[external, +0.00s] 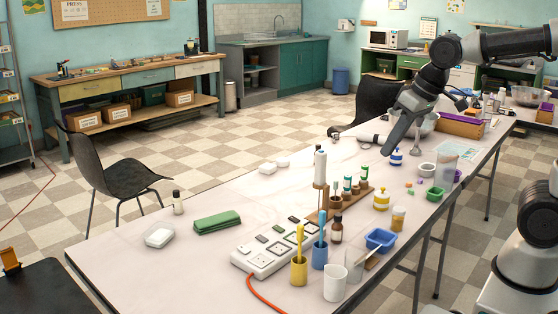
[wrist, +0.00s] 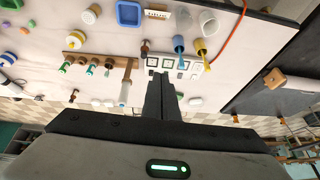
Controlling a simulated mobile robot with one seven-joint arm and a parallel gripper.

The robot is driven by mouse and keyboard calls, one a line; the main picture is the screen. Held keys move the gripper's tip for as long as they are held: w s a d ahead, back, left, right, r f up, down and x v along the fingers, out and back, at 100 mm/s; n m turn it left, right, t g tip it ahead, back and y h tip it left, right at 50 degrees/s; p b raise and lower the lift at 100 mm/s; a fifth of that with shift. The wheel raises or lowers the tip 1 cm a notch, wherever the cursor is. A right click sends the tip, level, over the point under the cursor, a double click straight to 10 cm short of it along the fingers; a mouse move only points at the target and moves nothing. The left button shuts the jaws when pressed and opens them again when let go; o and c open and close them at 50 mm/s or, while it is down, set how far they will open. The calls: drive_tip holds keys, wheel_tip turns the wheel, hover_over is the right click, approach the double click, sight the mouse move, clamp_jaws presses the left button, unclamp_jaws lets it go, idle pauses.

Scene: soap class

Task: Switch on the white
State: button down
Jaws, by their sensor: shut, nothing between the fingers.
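A white power strip (external: 265,255) with sockets and dark switches lies on the long table near its front, with an orange cord from its end. In the wrist view the strip (wrist: 194,62) shows beyond my fingertips, which overlap part of its edge. My gripper (external: 387,152) is shut and empty, pointing down above the far half of the table, well apart from the strip. It also shows in the wrist view (wrist: 159,76). I cannot tell the state of the switches.
A yellow cup (external: 299,271), a blue cup (external: 320,254) and a white cup (external: 335,282) stand right beside the strip. A wooden rack (external: 335,208) with bottles stands behind it.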

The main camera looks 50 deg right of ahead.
drive_tip(key=w+a, duration=0.3)
drive_tip(key=w, duration=0.4)
drive_tip(key=g+p, duration=0.1)
drive_tip(key=p, duration=0.1)
hover_over(240, 246)
drive_tip(key=s, duration=0.5)
wheel_tip(240, 246, down, 15)
drive_tip(key=shift+h, duration=0.3)
drive_tip(key=x, duration=0.4)
drive_tip(key=b+x, duration=0.1)
drive_tip(key=x, duration=0.4)
drive_tip(key=b+x, duration=0.1)
drive_tip(key=x, duration=0.3)
drive_tip(key=shift+s+f, duration=0.25)
drive_tip(key=shift+f, duration=0.3)
